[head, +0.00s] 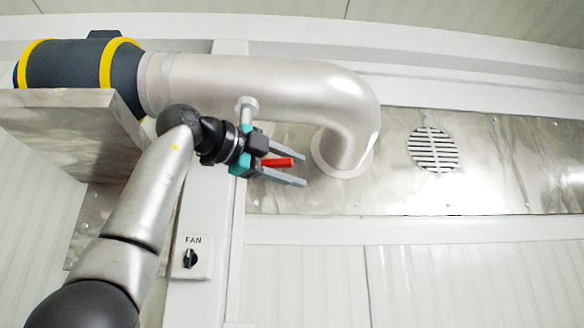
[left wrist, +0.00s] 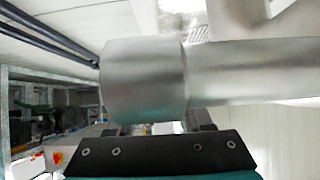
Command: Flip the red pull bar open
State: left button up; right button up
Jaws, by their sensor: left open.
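The red pull bar (head: 281,162) is a short red bar in the middle of the head view, below the large bent metal pipe. My left gripper (head: 304,171) is open, its two grey fingers pointing right. In the head view the red bar shows between these fingers, with gaps to both. I cannot tell whether it lies at the same depth as the fingers. In the left wrist view a thick metal cylinder (left wrist: 143,82) fills the space ahead of the gripper, and I make out no pull bar there. My right gripper is not in view.
The bent metal pipe (head: 270,85) runs above my left gripper into a metal wall panel (head: 500,180). A grey round-headed part (head: 246,108) stands just above the gripper. A FAN switch (head: 191,258) is below. A round vent (head: 433,149) is at right.

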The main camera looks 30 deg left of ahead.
pick_arm(q)
jog(key=shift+s, duration=0.2)
jog(key=b+v, duration=0.3)
jog(key=v, duration=1.2)
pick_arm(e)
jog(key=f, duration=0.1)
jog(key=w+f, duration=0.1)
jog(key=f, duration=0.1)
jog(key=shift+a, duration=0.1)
pick_arm(q)
jog(key=shift+w, duration=0.1)
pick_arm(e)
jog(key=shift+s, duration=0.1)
